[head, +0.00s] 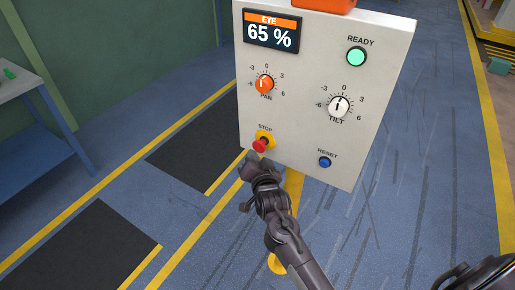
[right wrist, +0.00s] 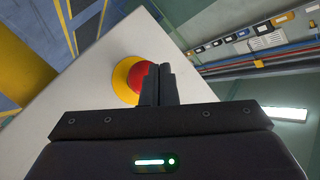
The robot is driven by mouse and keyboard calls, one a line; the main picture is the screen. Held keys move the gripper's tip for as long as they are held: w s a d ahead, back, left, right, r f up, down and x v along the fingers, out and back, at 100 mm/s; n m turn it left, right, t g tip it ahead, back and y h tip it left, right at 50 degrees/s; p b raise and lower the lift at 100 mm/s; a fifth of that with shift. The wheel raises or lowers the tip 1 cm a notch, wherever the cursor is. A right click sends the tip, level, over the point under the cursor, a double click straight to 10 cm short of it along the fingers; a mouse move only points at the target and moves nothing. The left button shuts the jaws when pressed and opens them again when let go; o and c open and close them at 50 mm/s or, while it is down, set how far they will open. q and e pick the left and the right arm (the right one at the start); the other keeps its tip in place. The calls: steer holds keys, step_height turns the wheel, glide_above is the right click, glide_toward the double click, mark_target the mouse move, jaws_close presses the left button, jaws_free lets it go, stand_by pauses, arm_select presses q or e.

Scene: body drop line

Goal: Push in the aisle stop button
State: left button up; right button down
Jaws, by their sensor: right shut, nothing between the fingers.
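The stop button (head: 260,146) is a red mushroom knob on a yellow round base, low on the left of a white control panel (head: 300,105), under the label STOP. My right gripper (head: 253,160) is just below and in front of it in the head view. In the right wrist view the shut fingers (right wrist: 157,84) are empty and point at the panel, covering the right side of the red knob (right wrist: 138,77). I cannot tell whether the fingertips touch the knob. My left gripper is not in view.
The panel also carries a blue RESET button (head: 324,162), an orange PAN knob (head: 264,84), a white TILT knob (head: 339,106), a lit green READY lamp (head: 356,57) and a display (head: 271,31) reading EYE 65 %. A table (head: 18,84) stands at the left. Floor around the panel is clear.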

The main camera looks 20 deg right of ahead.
steer(key=shift+w+d, duration=0.25)
steer(key=shift+d, duration=0.05)
steer(key=shift+w+d+r, duration=0.1)
steer(key=shift+w+d, duration=0.3)
steer(key=shift+d, duration=0.15)
stand_by(1.1)
steer(key=shift+s+a+p, duration=0.45)
steer(key=shift+s+a, duration=0.25)
steer(key=shift+a, duration=0.2)
steer(key=s+a+p, duration=0.1)
steer(key=a, duration=0.1)
steer(key=s+a, duration=0.2)
steer(key=shift+p, duration=0.4)
